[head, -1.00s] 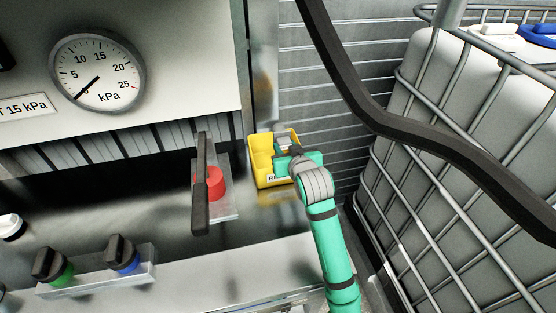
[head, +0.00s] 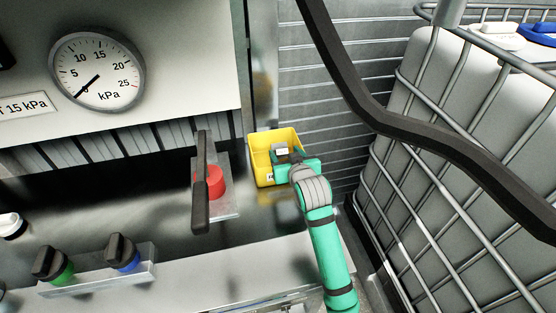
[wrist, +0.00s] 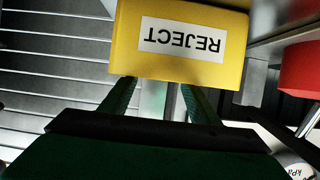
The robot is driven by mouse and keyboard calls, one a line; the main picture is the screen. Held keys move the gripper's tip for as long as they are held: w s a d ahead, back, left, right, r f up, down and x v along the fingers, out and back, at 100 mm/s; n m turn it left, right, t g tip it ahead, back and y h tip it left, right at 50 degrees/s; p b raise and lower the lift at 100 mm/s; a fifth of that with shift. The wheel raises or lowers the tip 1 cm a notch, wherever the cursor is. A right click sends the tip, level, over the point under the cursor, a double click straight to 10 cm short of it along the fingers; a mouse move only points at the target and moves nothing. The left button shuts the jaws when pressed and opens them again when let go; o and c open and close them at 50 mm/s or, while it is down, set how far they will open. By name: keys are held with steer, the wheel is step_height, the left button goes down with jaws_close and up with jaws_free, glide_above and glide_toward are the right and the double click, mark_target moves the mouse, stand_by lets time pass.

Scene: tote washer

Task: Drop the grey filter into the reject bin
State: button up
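The yellow reject bin (head: 260,149) stands at the centre of the head view, and its REJECT label faces the wrist camera upside down in the wrist view (wrist: 121,40). The grey filter (head: 281,151), a small grey block with a pale patch, shows within the bin's outline in the head view. My gripper (head: 287,156) is at the bin's right side, over its opening, and appears shut on the filter. In the wrist view the two green fingers are apart and their tips pass behind the bin's front wall. The filter is hidden there.
A red knob (head: 215,182) and a dark upright lever (head: 201,185) stand just left of the bin. A thick dark hose (head: 400,125) hangs to the right, before a caged white tank (head: 425,110). A corrugated wall is behind the bin.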

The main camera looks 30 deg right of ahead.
steer(key=v, duration=1.1)
steer(key=shift+w+f, duration=0.1)
steer(key=shift+w, duration=0.05)
